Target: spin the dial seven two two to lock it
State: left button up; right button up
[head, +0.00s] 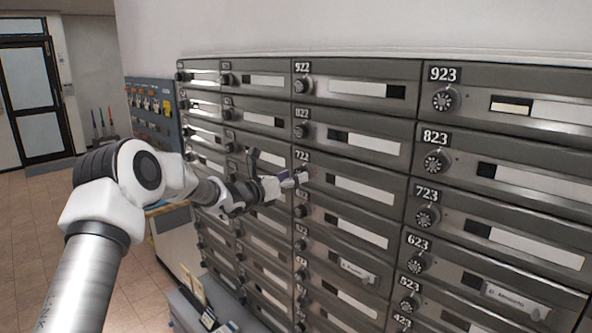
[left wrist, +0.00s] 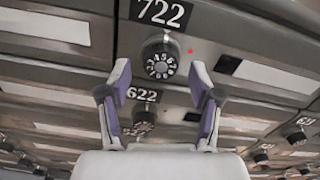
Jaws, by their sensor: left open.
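The mailbox marked 722 has a round black dial with white numbers around its face; the 722 dial (left wrist: 161,60) shows at the upper middle of the left wrist view, just below its number plate (left wrist: 160,13). A small red light shows to the right of that dial. In the head view the 722 plate (head: 302,156) is above my gripper, which partly covers the dial. My left gripper (left wrist: 160,85) is open and empty, its two purple-padded fingers apart just below and in front of the dial. My right gripper is not in view.
Rows of similar metal mailboxes surround it, with the 822 dial (head: 303,131) above and the 622 dial (left wrist: 143,115) below. The 723 dial (head: 427,216) is to the right. Keys hang on a blue board (head: 150,110) at the left.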

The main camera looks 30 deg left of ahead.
pick_arm(q)
jog(key=shift+w+d+r, duration=0.1)
jog(key=shift+w+d, duration=0.05)
jog(key=shift+w, duration=0.4)
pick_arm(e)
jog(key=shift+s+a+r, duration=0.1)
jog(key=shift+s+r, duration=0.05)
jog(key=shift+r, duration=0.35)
